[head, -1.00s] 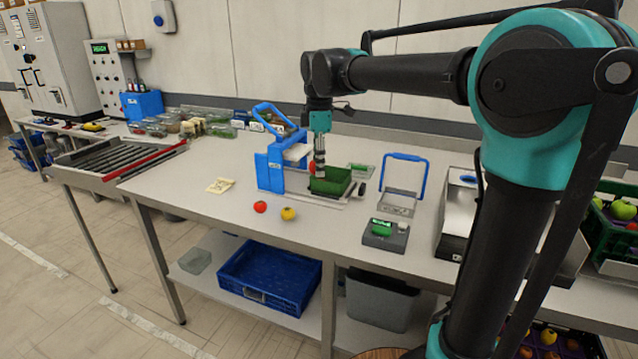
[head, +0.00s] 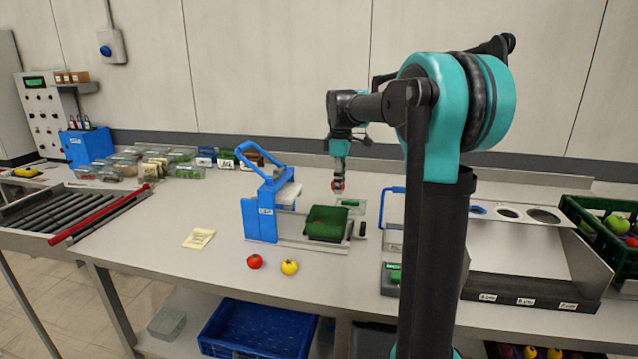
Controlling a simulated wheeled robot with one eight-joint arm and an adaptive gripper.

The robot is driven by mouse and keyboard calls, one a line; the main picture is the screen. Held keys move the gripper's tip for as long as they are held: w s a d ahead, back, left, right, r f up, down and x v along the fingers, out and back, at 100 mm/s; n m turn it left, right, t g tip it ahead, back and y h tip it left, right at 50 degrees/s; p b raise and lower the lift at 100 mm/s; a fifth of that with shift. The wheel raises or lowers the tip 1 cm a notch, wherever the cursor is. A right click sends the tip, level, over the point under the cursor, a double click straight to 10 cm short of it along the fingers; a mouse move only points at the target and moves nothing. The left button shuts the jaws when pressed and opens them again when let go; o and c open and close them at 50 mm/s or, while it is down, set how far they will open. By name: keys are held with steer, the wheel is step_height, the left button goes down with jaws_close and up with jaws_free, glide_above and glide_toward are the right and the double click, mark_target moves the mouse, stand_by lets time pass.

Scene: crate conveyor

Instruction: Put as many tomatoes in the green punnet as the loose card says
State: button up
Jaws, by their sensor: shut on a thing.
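The green punnet (head: 327,237) sits on the metal plate of the blue-framed device (head: 262,218). A red tomato (head: 254,261) and a yellow round fruit (head: 289,267) lie on the table in front of the device. My gripper (head: 338,187) is shut on a small red thing, seemingly a tomato, above and slightly right of the punnet in the picture, apart from it.
A small grey device with a green display (head: 391,275) and a blue-handled frame (head: 390,192) stand at right, partly behind my arm. A green crate of produce (head: 600,235) is at far right. Rollers with a red rail (head: 105,212) lie left. Table around the card is clear.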

steer(key=shift+w+d+f, duration=0.1)
steer(key=shift+w+f, duration=0.2)
steer(key=shift+f, duration=3.25)
steer(key=o, duration=1.1)
steer(key=shift+r, duration=0.1)
steer(key=shift+r, duration=3.4)
steer(key=shift+s, duration=0.1)
